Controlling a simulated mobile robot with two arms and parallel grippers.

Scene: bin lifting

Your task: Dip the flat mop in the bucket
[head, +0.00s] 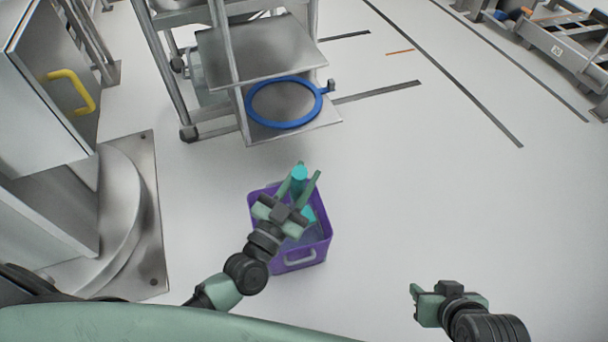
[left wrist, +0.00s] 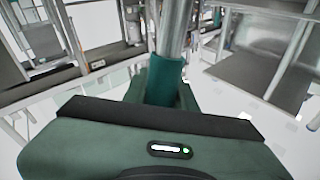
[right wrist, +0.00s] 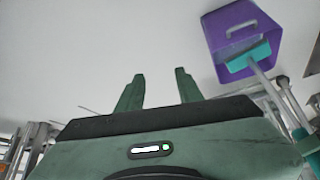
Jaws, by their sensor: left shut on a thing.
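The purple bucket (head: 302,262) stands on the floor, partly hidden by my left arm. It also shows in the right wrist view (right wrist: 228,30). My left gripper (head: 306,178) is over the bucket and shut on the mop's teal grip (left wrist: 165,80); a metal pole runs on from the grip. The teal flat mop head (head: 308,214) shows within the bucket's outline, and again in the right wrist view (right wrist: 247,62). I cannot tell how deep it sits or whether it touches the bottom. My right gripper (right wrist: 159,78) is open and empty, apart from the bucket, at the lower right of the head view.
A metal cart (head: 262,62) with a blue ring (head: 252,106) on its lower shelf stands beyond the bucket. A steel cabinet with a yellow handle (head: 72,88) is at the left. The floor (head: 430,190) right of the bucket is clear.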

